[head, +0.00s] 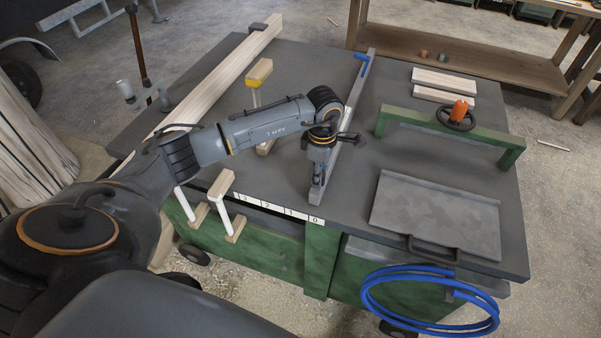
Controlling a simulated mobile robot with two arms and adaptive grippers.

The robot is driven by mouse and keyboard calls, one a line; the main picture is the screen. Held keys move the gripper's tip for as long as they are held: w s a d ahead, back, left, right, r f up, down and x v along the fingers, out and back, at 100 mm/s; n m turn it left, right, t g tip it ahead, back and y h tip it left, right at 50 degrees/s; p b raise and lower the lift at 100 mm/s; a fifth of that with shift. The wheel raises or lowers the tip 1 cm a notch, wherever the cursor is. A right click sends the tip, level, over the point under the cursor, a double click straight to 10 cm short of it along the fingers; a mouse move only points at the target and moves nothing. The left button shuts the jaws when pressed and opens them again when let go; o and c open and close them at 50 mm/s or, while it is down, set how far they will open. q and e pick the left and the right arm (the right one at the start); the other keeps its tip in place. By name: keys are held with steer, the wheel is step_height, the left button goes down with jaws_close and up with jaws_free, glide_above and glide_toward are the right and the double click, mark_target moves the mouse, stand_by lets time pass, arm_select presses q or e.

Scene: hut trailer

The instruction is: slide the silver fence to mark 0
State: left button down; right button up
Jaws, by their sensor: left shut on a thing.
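The silver fence (345,125) is a long narrow bar lying across the grey table top, from a blue lever (361,64) at its far end to the front edge. Its near end sits just behind the 0 on a white scale strip (278,208), roughly in line with that mark. The strip reads 3, 2, 1, 0 from left to right. My left gripper (318,178) points down over the near end of the fence and is shut on it; the fingers partly hide the contact. My right gripper is not in view.
A green guard bar (455,130) with an orange knob and a grey metal plate (436,213) are on the right. A blue hose (430,293) hangs at the front.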

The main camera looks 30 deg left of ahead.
arm_select(q)
steer(key=shift+w+d, duration=0.25)
steer(key=shift+d, duration=0.75)
steer(key=shift+a, duration=0.15)
steer(key=c, duration=1)
jaws_free()
steer(key=shift+c, duration=0.2)
steer(key=shift+r, duration=0.25)
step_height(320, 180, up, 12)
steer(key=shift+f, duration=0.2)
